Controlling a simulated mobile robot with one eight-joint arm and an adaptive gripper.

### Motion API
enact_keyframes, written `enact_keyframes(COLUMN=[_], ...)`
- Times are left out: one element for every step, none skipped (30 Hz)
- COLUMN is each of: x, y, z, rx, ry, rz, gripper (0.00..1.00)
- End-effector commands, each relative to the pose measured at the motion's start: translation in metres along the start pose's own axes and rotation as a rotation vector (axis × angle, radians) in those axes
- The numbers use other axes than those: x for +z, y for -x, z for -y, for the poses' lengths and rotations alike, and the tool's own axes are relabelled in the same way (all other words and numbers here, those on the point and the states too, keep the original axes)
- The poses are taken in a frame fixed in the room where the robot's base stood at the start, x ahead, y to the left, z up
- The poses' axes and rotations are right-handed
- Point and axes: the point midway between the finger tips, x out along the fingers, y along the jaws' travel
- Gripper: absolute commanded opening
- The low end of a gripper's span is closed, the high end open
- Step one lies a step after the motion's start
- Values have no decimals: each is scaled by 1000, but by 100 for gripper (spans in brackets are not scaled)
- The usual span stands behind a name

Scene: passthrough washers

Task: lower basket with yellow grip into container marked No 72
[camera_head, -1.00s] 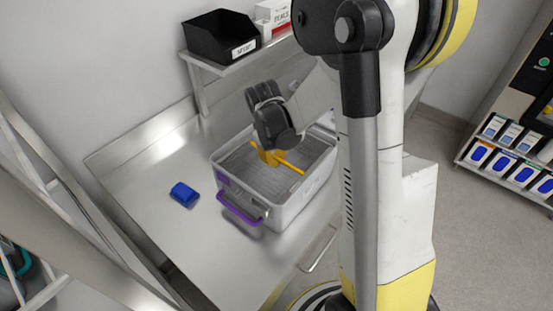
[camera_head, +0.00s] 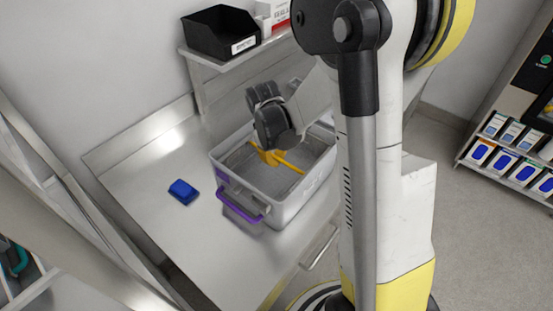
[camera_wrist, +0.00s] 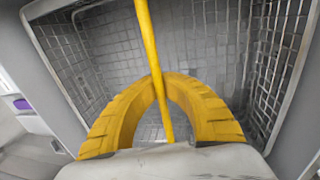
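The wire-mesh basket (camera_head: 290,178) sits inside a light grey container (camera_head: 292,212) with a purple handle (camera_head: 240,208) on its front. I cannot tell whether the basket rests on the container's floor, and no number is legible. The basket's yellow grip (camera_head: 291,167) is a thin bar across it. My gripper (camera_head: 267,156) is over the basket's middle. In the wrist view, the yellow fingers of my gripper (camera_wrist: 163,82) arch together around the grip bar (camera_wrist: 148,35), with the mesh (camera_wrist: 215,50) below.
A small blue object (camera_head: 183,191) lies on the steel counter (camera_head: 150,180), left of the container. A black bin (camera_head: 220,33) and a white box (camera_head: 272,14) stand on a shelf behind. The left part of the counter is mostly clear.

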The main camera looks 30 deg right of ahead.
Motion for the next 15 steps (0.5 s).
enact_keyframes(x=[0,0,0,0,0,0,0,0,0,0,0,0,0,0,0], y=[-1,-2,-2,-3,-3,-4,-4,-5,-5,-6,-6,-7,-7,-8,-8], z=[0,0,0,0,1,1,1,1,1,1,1,1,1,1,2], rx=[0,0,0,0,0,0,0,0,0,0,0,0,0,0,0], ry=[0,0,0,0,0,0,0,0,0,0,0,0,0,0,0], rz=[0,0,0,0,0,0,0,0,0,0,0,0,0,0,0], gripper=[0,0,0,0,0,0,0,0,0,0,0,0,0,0,0])
